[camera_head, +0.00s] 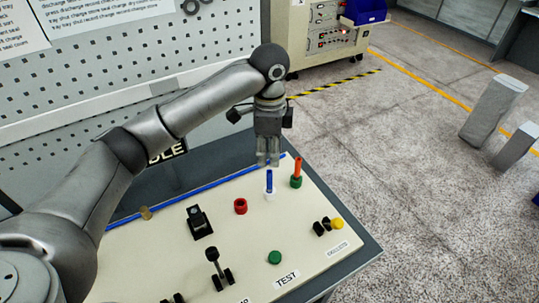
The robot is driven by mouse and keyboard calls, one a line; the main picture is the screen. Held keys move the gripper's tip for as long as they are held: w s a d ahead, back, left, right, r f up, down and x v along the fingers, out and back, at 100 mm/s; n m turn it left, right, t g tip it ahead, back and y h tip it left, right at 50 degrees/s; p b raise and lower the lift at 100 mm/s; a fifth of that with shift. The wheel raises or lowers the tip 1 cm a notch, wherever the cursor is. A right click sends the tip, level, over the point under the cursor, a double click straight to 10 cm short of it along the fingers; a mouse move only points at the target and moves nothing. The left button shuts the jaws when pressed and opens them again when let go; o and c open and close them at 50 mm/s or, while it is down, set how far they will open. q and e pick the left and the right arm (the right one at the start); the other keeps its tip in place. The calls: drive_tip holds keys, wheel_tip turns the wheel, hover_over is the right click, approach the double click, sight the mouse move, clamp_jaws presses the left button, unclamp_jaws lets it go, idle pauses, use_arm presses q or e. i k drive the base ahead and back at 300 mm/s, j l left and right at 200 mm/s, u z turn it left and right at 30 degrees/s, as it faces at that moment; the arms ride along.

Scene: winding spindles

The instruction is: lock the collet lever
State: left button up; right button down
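My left gripper (268,163) points down over the far right part of a cream panel (318,262). Its fingertips are just above a blue rod (269,182) in a white base; whether they touch it is unclear. The fingers look close together, but any gap is too small to judge. A lever with a yellow knob (337,223) and black fittings lies near the panel's right edge, by a label too small to read. A lever with a black ball top (212,256) stands upright at the front. I cannot tell which is the collet lever. My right gripper is out of view.
An orange rod (297,168) in a green base stands right of the blue one. A red ring (240,206), a black block (200,224) and a green button (275,257) by a TEST label are on the panel. A perforated board (100,95) rises behind my arm.

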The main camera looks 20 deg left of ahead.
sight(336, 223)
drive_tip(key=k+l, duration=0.25)
drive_tip(key=k, duration=0.25)
drive_tip(key=k+l, duration=0.2)
drive_tip(key=k, duration=0.25)
drive_tip(key=k+l, duration=0.25)
drive_tip(key=k, duration=0.25)
